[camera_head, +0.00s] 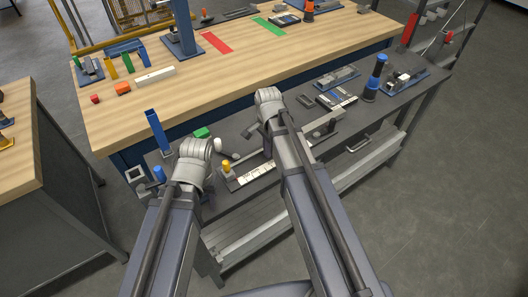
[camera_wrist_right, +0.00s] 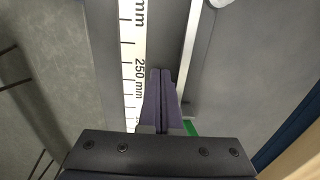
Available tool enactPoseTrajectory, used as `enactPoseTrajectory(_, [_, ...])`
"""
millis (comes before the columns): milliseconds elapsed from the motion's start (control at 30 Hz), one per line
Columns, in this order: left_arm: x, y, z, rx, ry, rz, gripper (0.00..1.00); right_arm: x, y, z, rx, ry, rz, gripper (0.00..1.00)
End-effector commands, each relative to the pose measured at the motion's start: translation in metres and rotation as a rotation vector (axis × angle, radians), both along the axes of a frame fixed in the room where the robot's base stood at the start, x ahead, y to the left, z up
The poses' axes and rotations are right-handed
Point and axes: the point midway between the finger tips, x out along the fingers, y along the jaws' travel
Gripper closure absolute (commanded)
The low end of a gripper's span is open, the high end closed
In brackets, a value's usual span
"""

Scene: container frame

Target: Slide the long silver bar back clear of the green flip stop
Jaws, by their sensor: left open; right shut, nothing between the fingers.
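The long silver bar (camera_wrist_right: 191,48) runs down the right wrist view beside a white millimetre scale (camera_wrist_right: 133,45). In the head view a short pale stretch of the bar (camera_head: 246,156) shows between my arms. A green piece (camera_wrist_right: 190,128), likely the flip stop, shows beside my right gripper (camera_wrist_right: 160,72), mostly hidden by it. That gripper is shut and empty, its fingertips between scale and bar; I cannot tell if it touches the bar. In the head view my right gripper (camera_head: 268,95) is mostly hidden by its wrist. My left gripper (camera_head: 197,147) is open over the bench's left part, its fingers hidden.
A green block (camera_head: 202,132) and white knob (camera_head: 218,145) are near my left gripper. A blue post (camera_head: 157,132) stands to its left, a yellow-topped knob (camera_head: 227,166) to its right. A black-and-blue cylinder (camera_head: 376,77) stands right. A wooden table (camera_head: 150,105) lies behind.

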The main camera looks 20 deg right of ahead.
Motion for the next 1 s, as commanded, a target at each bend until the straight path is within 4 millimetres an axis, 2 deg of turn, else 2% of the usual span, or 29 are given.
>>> enactPoseTrajectory(167, [0.0,0.0,0.0,0.0,0.0,0.0,0.5,0.002,-0.003,0.0,0.0,0.0,-0.001,1.0])
enactPoseTrajectory(433, [0.0,0.0,0.0,0.0,0.0,0.0,0.5,0.023,-0.058,0.0,0.0,0.0,-0.005,1.0])
enactPoseTrajectory(600, [0.0,0.0,0.0,0.0,0.0,0.0,0.5,0.029,-0.078,0.0,0.0,0.0,-0.001,1.0])
enactPoseTrajectory(1000, [0.0,0.0,0.0,0.0,0.0,0.0,0.5,0.029,-0.08,0.0,0.0,0.0,0.0,1.0])
